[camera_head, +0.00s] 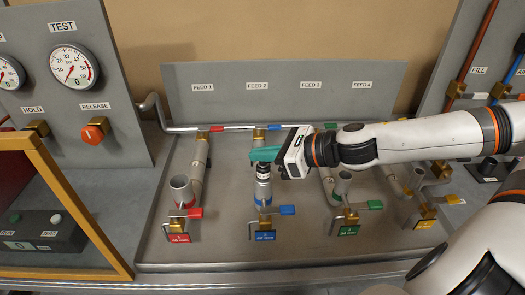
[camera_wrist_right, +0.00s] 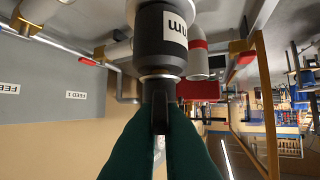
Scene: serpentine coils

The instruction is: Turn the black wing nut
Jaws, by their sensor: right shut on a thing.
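The black wing nut (camera_wrist_right: 158,90) is between the green fingertips in the right wrist view, below a black cap (camera_wrist_right: 160,40) with a white label. My right gripper (camera_head: 264,155) is shut on the wing nut, above the blue-banded pipe (camera_head: 263,192) of the second feed in the head view. There the fingers hide most of the nut; a dark fitting (camera_head: 262,172) shows just under them. My left gripper is not in view.
Open grey pipes (camera_head: 181,190) stand on the left and more stand right of the gripper, with red, blue (camera_head: 287,210), green and yellow valve handles. A gauge panel (camera_head: 75,75) and a yellow frame (camera_head: 75,215) are at the left. A grey backboard (camera_head: 230,105) is behind.

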